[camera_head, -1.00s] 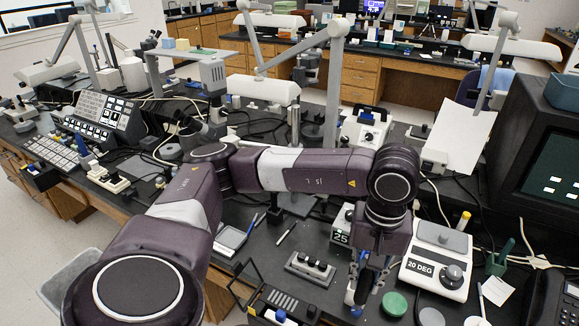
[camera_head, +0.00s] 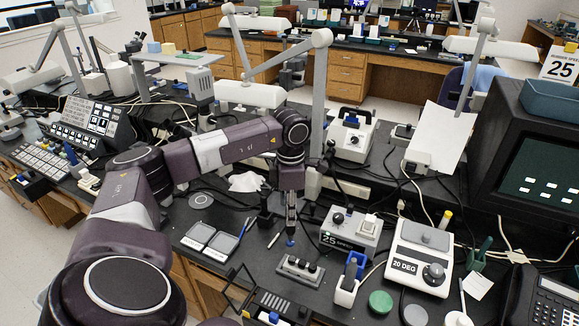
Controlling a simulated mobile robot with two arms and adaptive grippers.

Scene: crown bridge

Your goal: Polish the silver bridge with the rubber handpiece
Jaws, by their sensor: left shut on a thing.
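My left gripper (camera_head: 291,208) hangs down over the middle of the bench, shut on a slim tool with a blue lower tip (camera_head: 290,243), which looks like the rubber handpiece. Most of the tool is hidden by the fingers. My right gripper is out of view.
A white stand with a blue part (camera_head: 349,277) is right of the block. Behind it is a control box marked 25 (camera_head: 350,233). A 20 DEG unit (camera_head: 419,258), a green disc (camera_head: 380,302) and two flat trays (camera_head: 211,239) are nearby. The dark bench between trays and block is mostly clear.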

